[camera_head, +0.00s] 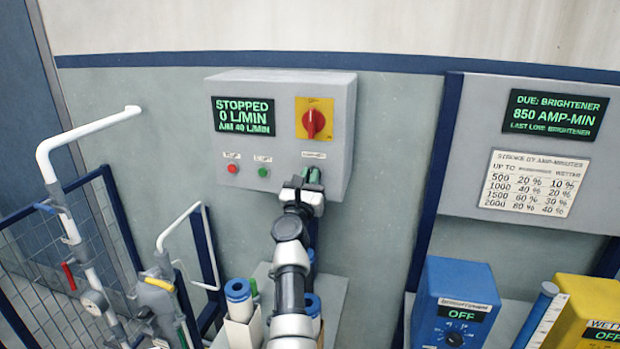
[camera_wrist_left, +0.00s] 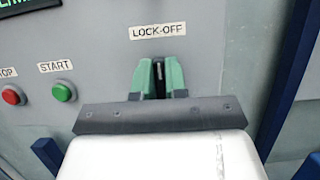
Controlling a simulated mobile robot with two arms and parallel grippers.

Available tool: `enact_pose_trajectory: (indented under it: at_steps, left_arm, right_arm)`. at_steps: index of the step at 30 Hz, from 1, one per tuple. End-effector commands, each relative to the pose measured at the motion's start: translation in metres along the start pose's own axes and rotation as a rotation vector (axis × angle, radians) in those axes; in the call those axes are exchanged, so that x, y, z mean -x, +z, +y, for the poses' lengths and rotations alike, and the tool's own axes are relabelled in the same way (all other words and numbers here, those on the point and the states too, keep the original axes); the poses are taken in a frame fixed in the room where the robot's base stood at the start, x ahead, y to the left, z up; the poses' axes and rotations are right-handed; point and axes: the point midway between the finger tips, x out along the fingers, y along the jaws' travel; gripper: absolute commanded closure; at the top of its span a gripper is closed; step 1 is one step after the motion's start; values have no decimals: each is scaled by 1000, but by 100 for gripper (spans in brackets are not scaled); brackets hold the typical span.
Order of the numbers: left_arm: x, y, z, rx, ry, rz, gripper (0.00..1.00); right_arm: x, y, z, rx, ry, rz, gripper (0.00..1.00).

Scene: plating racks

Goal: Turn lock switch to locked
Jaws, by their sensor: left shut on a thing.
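The lock switch is a dark lever (camera_wrist_left: 158,72) under a LOCK-OFF label (camera_wrist_left: 158,31) on the grey control box (camera_head: 282,90). My left gripper (camera_head: 310,174) reaches up to the box's lower right front. Its green fingers (camera_wrist_left: 159,75) are shut on the lever, one on each side, in the left wrist view. The lever looks about upright there, with a pale line on it. The fingers hide most of the switch in the head view, so I cannot read its position marks. My right gripper is not in view.
A red rotary knob (camera_head: 314,123) on a yellow plate is above the gripper. A red button (camera_head: 232,168) and a green START button (camera_wrist_left: 63,91) are left of it. The display (camera_head: 243,115) reads STOPPED. Pumps, a blue unit (camera_head: 455,300) and a yellow unit (camera_head: 585,310) stand below.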

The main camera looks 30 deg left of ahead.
Motion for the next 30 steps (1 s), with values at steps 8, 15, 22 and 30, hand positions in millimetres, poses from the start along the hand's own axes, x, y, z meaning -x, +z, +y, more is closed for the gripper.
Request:
enact_pose_trajectory:
  at_steps: [8, 15, 22, 30]
  left_arm:
    - [0, 0, 0, -105, -43, 0, 100]
    - [0, 0, 0, -289, -118, 0, 100]
    - [0, 0, -2, -493, -202, 0, 100]
    - [0, 0, -2, -731, -299, 0, 100]
  right_arm:
    - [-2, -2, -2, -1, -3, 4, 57]
    - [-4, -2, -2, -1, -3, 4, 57]
    - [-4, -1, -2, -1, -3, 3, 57]
    - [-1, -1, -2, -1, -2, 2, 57]
